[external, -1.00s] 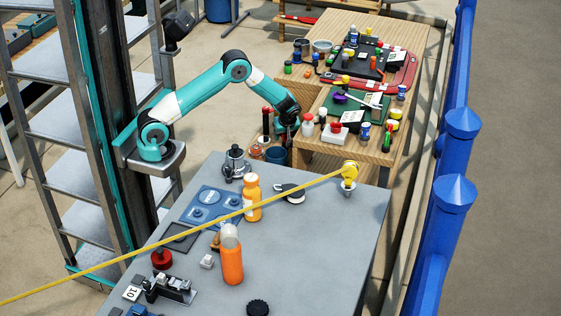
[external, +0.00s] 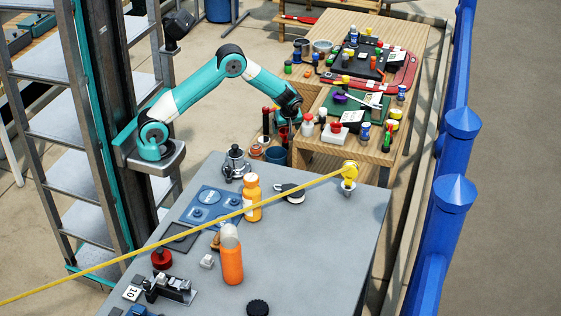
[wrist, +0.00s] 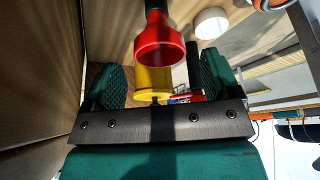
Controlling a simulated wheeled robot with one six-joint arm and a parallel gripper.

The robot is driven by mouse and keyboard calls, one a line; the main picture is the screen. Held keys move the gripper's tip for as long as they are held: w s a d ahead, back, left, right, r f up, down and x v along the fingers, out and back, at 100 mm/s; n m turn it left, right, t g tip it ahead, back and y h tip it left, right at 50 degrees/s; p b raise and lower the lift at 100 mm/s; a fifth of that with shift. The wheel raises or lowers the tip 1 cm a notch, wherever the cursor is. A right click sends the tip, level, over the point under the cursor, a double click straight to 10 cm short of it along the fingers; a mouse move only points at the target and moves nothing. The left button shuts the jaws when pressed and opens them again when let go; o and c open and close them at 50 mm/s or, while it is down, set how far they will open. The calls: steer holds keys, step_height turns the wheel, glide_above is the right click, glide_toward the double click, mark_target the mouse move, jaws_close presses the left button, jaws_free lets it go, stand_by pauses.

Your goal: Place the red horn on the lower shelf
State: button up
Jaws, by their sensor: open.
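The red horn (wrist: 160,45) shows in the wrist view as a red flared bell with a black stem at the top edge. It lies in line with the gap between the two green-padded fingers. My gripper (wrist: 165,78) is open, its fingers apart. I cannot tell whether either finger touches the horn. In the external view my gripper (external: 287,118) is low beside the wooden unit (external: 298,92), among red-and-black items, and its fingers are partly hidden. Which shelf of the unit is the lower one is hard to tell here.
A yellow object (wrist: 153,80) and a black cylinder (wrist: 194,62) sit close by the fingers. A blue cup (external: 275,155) stands below my gripper. A white-and-red box (external: 335,133) and small bottles crowd the wooden table to the right. The grey table (external: 320,240) is in front.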

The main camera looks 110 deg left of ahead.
steer(key=v, duration=0.7)
steer(key=shift+d, duration=0.1)
steer(key=s+d+r+m+t, duration=0.1)
steer(key=s+d+r+m, duration=0.75)
steer(key=d+r, duration=0.3)
steer(key=s+d+m+t, duration=0.1)
steer(key=s+d+m, duration=0.8)
steer(key=s, duration=0.2)
steer(key=shift+r+m+t+y, duration=0.3)
steer(key=shift+m, duration=0.05)
